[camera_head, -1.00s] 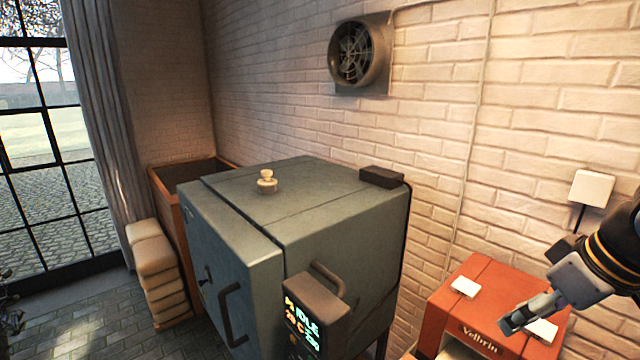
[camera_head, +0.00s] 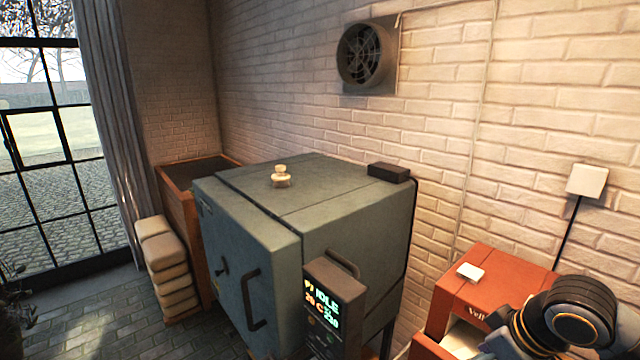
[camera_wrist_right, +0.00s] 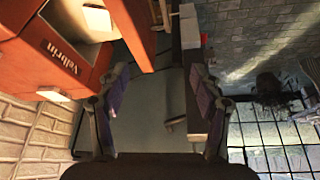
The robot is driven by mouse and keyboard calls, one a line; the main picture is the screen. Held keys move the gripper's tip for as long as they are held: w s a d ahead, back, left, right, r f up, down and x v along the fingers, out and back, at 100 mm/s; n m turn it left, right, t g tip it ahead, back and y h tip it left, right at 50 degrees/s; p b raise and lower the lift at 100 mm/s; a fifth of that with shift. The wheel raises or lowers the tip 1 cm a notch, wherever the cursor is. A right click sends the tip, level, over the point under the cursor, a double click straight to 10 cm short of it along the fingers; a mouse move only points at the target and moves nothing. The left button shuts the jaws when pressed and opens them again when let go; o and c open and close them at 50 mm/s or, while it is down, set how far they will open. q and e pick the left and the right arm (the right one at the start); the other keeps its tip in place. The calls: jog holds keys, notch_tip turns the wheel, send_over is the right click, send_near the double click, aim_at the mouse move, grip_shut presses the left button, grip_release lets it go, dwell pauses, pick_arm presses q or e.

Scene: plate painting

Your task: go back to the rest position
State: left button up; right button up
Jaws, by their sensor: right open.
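My right arm comes in at the lower right of the head view, in front of an orange-red Velbrin cabinet (camera_head: 515,268). My right gripper (camera_wrist_right: 158,92) is open in the right wrist view, its two dark-padded fingers spread apart with nothing between them. In that view the Velbrin cabinet (camera_wrist_right: 80,45) lies to the upper left of the fingers. My left gripper is not in view.
A grey-green kiln (camera_head: 345,220) stands in the middle, its door shut, with a display panel (camera_head: 335,300) reading IDLE. A white-knobbed plug (camera_head: 281,177) sits on top. Stacked pale sacks (camera_head: 168,265) and a wooden bin (camera_head: 178,195) stand left. Paved floor lies at front left.

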jog(key=s+a+f+m, duration=0.1)
jog(key=a+f, duration=0.1)
jog(key=f, duration=0.4)
jog(key=s+a+f, duration=0.2)
jog(key=f, duration=0.4)
jog(key=s+f+m+h, duration=0.3)
jog(key=s+f, duration=0.5)
jog(key=s, duration=0.1)
jog(key=s+d+f+m+g+b, duration=0.2)
jog(key=f+b, duration=1.2)
jog(key=f, duration=2.9)
pick_arm(q)
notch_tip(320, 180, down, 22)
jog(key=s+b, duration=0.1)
jog(key=b, duration=0.7)
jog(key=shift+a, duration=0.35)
pick_arm(e)
jog(key=s+d+f+g, duration=0.1)
jog(key=s+d+f, duration=0.1)
jog(key=s+f, duration=1.7)
notch_tip(320, 180, down, 3)
jog(key=shift+s+f+n, duration=0.15)
jog(key=shift+f+n, duration=0.05)
jog(key=shift+n, duration=0.2)
jog(key=shift+d, duration=0.1)
